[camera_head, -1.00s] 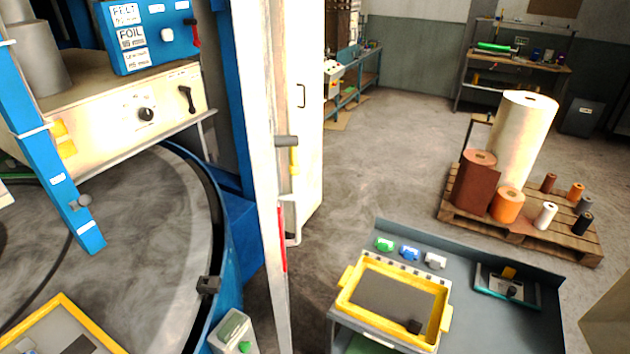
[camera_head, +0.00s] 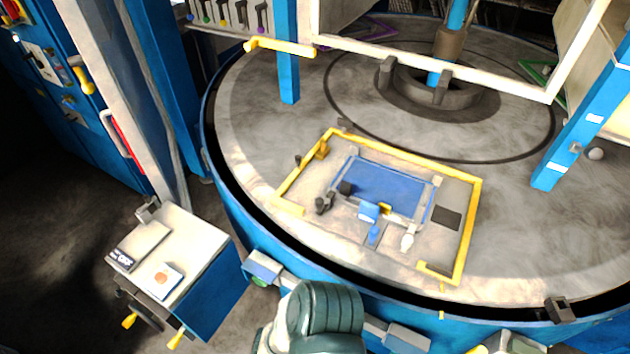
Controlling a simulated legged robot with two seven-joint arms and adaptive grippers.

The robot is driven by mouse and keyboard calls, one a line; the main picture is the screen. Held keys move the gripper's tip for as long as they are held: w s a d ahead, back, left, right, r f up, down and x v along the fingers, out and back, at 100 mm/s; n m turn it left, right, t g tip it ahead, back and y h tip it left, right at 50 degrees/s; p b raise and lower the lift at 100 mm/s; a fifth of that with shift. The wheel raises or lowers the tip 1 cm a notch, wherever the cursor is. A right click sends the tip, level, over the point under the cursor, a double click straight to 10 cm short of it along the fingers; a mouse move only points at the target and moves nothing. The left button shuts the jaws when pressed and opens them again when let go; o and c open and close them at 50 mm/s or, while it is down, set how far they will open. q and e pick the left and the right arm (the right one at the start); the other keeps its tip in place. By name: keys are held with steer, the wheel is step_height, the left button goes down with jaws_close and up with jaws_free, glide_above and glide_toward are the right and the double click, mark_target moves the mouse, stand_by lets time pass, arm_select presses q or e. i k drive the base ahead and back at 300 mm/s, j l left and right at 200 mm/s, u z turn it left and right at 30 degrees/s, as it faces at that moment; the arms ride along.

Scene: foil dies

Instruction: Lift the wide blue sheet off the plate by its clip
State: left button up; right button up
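The wide blue sheet (camera_head: 395,186) lies flat on a pale plate inside a yellow frame (camera_head: 478,205) on the large round turntable. A small light-blue block (camera_head: 369,212) sits at the sheet's near edge, with a yellow piece (camera_head: 385,208) beside it. A blue handle-like part (camera_head: 375,232) points toward me there. These look like the clip, but I cannot tell which part grips the sheet. A black block (camera_head: 345,188) touches the sheet's left end. Neither of my grippers is in view.
A dark square (camera_head: 446,217) and a white knob (camera_head: 407,242) lie within the frame. A blue post (camera_head: 585,125) stands at right. A white-topped cart (camera_head: 190,255) stands at left. A dark green ribbed object (camera_head: 325,315) fills the bottom centre. Blue machine walls edge the turntable.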

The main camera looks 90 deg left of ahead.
mark_target(373, 184)
steer(key=u, duration=2.2)
